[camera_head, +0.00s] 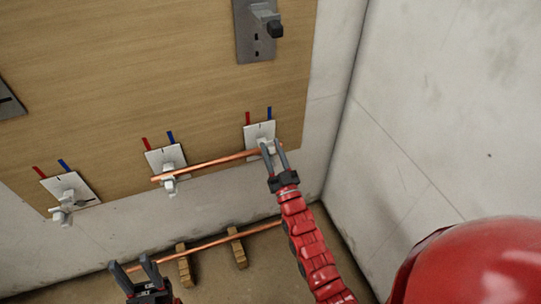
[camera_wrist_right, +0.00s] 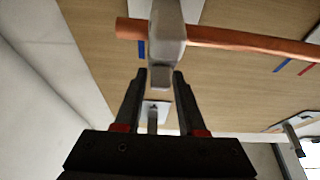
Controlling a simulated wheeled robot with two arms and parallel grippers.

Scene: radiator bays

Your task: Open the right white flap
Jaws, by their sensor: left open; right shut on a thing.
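The right white flap (camera_wrist_right: 160,77) is the pale end of the right holder (camera_wrist_right: 166,35) in the right wrist view. A copper pipe (camera_head: 215,162) runs from this holder to the middle white holder (camera_head: 168,170). My right gripper (camera_head: 273,145) is at the right holder's white plate (camera_head: 255,131) on the wooden panel. In the right wrist view its two fingers (camera_wrist_right: 160,78) are on either side of the flap, shut on it. The fingers partly hide the flap in the head view. My left gripper (camera_head: 132,264) is open and empty, low at the left.
A left white holder (camera_head: 66,198) on the panel (camera_head: 100,90) has no pipe. Red and blue marks sit above each holder. A second copper pipe (camera_head: 208,243) lies low across wooden blocks (camera_head: 238,248). A grey bracket (camera_head: 255,35) is higher up. A wall (camera_head: 430,110) stands at right.

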